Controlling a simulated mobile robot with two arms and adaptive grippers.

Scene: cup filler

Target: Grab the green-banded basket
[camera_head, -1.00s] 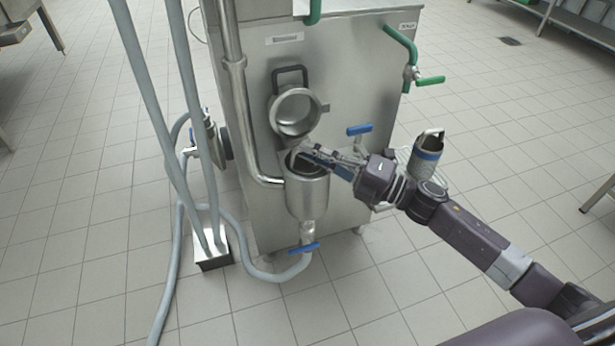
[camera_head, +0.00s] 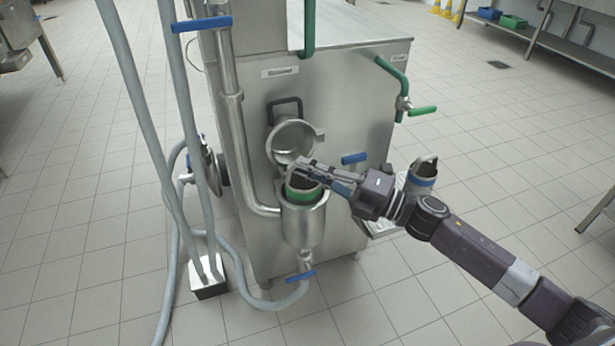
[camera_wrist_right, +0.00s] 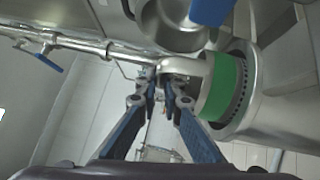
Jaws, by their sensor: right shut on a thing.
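The green-banded basket (camera_head: 304,196) is a steel cylinder with a green band, standing partly out of the round steel pot (camera_head: 304,225) on the machine's front. Its band shows above the pot's rim, and its lower part is hidden inside. In the right wrist view the green band (camera_wrist_right: 222,88) and the bent steel handle are close to the fingers. My right gripper (camera_head: 310,170) reaches in from the right and is shut on the basket's handle. It also shows in the right wrist view (camera_wrist_right: 162,92). My left gripper is not in view.
The pot's round lid (camera_head: 291,142) stands open behind the basket. A blue-banded basket (camera_head: 421,180) stands right of the machine (camera_head: 340,95), behind my right arm. A blue valve handle (camera_head: 355,158) is close to my gripper. Grey hoses (camera_head: 180,110) run down at the left.

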